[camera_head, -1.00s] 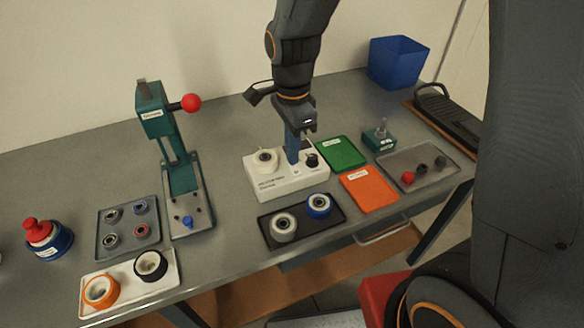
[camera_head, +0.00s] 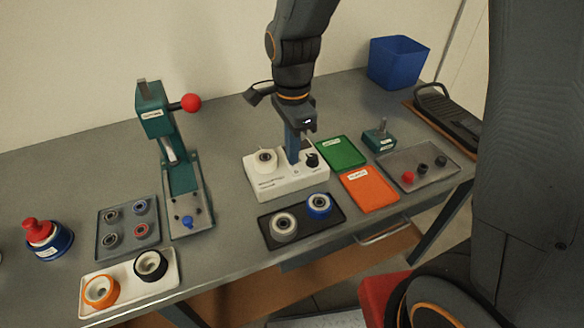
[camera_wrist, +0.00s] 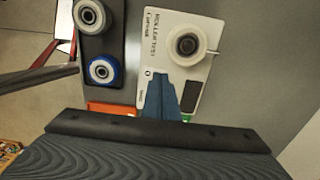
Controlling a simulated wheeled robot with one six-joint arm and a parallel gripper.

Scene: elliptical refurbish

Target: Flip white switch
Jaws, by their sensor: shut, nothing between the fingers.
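In the wrist view the shut fingers (camera_wrist: 161,78) lie over the white box (camera_wrist: 182,27), beside a printed "O" mark and below the roller (camera_wrist: 187,45). I cannot clearly make out a white switch; the fingers may hide it. Contact cannot be told.
A dark tray (camera_head: 300,222) with a grey and a blue roller lies in front of the box. Green (camera_head: 342,153) and orange (camera_head: 369,189) trays lie to its right. A green press (camera_head: 180,175) with a red-knobbed lever stands to the left.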

